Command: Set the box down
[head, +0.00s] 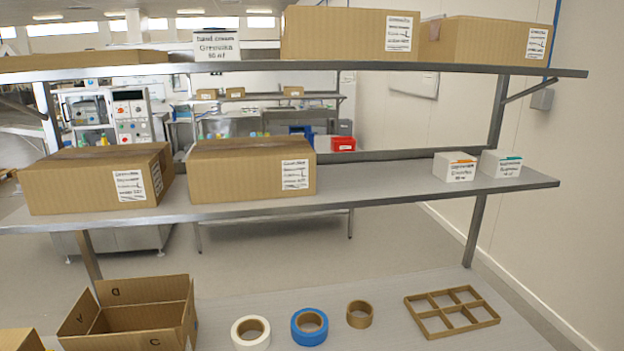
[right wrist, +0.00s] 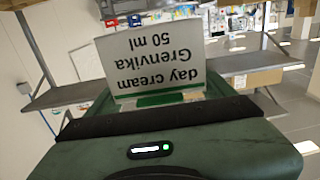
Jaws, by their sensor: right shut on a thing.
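A white box (right wrist: 150,62) with a green edge fills the middle of the right wrist view. Its label reads "day cream Grenvika 50 ml" and appears upside down. My right gripper (right wrist: 158,98) is shut on this box; its dark green body hides the box's near end, and the fingertips are hard to make out. Neither gripper nor the held box shows in the head view. Two small white boxes, one with an orange mark (head: 455,167) and one with a teal mark (head: 501,164), stand on the right of the middle shelf (head: 375,184).
Two cardboard cartons (head: 97,178) (head: 250,172) stand on the middle shelf, with bare room right of them. The top shelf (head: 300,67) holds cartons and a hand cream box (head: 216,45). Below are an open carton (head: 150,330), tape rolls (head: 310,327) and a divider grid (head: 451,312).

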